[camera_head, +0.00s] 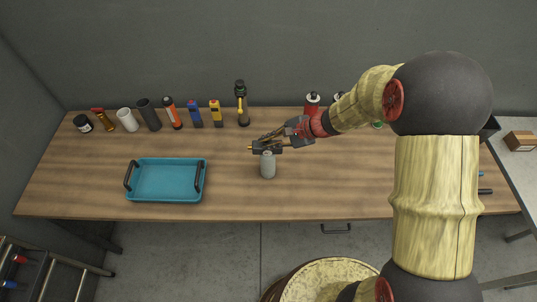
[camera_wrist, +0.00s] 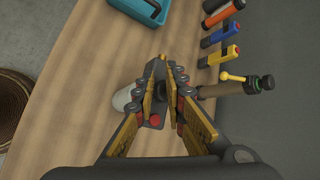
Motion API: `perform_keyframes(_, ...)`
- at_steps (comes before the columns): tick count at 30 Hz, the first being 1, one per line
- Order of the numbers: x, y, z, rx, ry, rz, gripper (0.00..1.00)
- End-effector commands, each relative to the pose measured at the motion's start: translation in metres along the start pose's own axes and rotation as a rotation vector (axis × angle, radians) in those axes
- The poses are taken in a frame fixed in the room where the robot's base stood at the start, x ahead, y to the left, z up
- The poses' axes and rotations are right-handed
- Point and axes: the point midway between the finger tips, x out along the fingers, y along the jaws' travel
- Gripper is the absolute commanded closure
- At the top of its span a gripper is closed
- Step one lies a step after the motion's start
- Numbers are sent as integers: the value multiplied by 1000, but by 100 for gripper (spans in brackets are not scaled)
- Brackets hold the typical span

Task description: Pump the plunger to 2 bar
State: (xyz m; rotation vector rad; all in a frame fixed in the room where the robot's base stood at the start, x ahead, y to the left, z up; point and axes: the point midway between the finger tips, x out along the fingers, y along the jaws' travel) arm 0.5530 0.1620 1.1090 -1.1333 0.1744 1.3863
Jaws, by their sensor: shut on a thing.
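A grey cylindrical canister (camera_head: 268,166) stands upright on the wooden table, with a dark plunger top (camera_head: 262,148) above it. My gripper (camera_head: 267,142) reaches in from the right, over the canister, and is shut on the dark plunger top. In the wrist view, the fingers (camera_wrist: 163,78) close around dark parts. The pale canister body (camera_wrist: 124,99) shows to their left, and a small red part (camera_wrist: 155,119) shows between them. The fingers partly hide the plunger. No pressure reading is legible.
A teal tray (camera_head: 165,200) with black handles lies to the left. Several items stand along the back edge, including a dark bottle with a yellow lever (camera_head: 241,104) close behind my gripper and a red bottle (camera_head: 312,103). The front of the table (camera_head: 300,205) is clear.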

Motion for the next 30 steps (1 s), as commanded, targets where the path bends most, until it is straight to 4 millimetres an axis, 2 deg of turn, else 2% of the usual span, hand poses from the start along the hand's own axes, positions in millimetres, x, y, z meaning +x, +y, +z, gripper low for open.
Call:
perform_keyframes(1, 5, 16, -2, 18, 2, 26, 100)
perform_keyframes(18, -33, -18, 25, 12, 0, 14, 100)
perform_keyframes(30, -35, -21, 26, 10, 0, 11, 100)
